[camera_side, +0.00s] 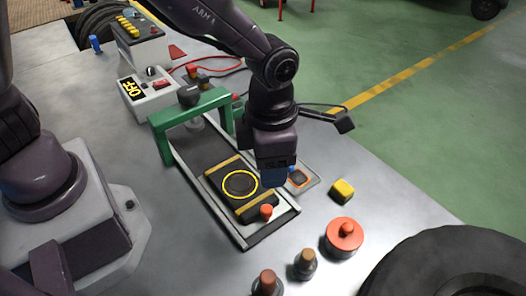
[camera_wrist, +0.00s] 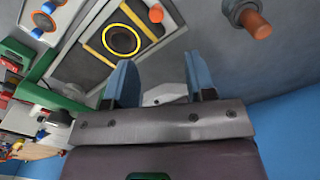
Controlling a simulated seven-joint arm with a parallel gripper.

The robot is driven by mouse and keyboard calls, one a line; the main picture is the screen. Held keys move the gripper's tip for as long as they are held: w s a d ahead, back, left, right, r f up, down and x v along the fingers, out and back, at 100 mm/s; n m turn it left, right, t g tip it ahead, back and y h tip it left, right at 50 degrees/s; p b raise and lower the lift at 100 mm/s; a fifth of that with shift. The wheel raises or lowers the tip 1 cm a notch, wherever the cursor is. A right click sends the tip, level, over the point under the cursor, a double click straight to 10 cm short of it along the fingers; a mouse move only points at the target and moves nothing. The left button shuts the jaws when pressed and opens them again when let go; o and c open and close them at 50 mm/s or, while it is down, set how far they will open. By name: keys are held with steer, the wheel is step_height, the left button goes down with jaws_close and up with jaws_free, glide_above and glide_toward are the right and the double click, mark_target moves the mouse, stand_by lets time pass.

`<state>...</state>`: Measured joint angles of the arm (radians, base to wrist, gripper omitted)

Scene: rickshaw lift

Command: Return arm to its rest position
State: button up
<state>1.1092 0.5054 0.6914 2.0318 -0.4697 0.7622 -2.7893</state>
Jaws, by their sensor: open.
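My gripper (camera_side: 273,180) hangs fingers-down over the metal table, just right of the rail bed (camera_side: 282,220). In the wrist view its two blue fingers (camera_wrist: 160,78) stand apart with nothing between them. A dark block (camera_side: 222,180) with tan bands and a yellow ring lies on the rail bed, left of my gripper and apart from it. The ring also shows in the wrist view (camera_wrist: 121,40). A green arch (camera_side: 160,136) spans the far part of the rail bed.
A grey box marked OFF (camera_side: 146,103) stands behind the arch. A yellow cube (camera_side: 342,190), a red-topped round piece (camera_side: 344,236) and upright pegs (camera_side: 305,264) stand to the right and front. A large black tyre (camera_side: 445,265) is at the lower right. Green floor (camera_side: 440,130) lies beyond the table edge.

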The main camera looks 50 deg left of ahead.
steer(key=s+a+r+m+t, duration=0.2)
steer(key=s+a+r+m, duration=0.3)
steer(key=a+r+m, duration=0.4)
steer(key=s+a+r+m+t, duration=0.3)
steer(key=s+a+r+m, duration=0.3)
steer(key=m, duration=1.5)
steer(key=a+r, duration=0.3)
steer(key=shift+s+t, duration=0.2)
steer(key=shift+t, duration=0.1)
steer(key=shift+a, duration=0.1)
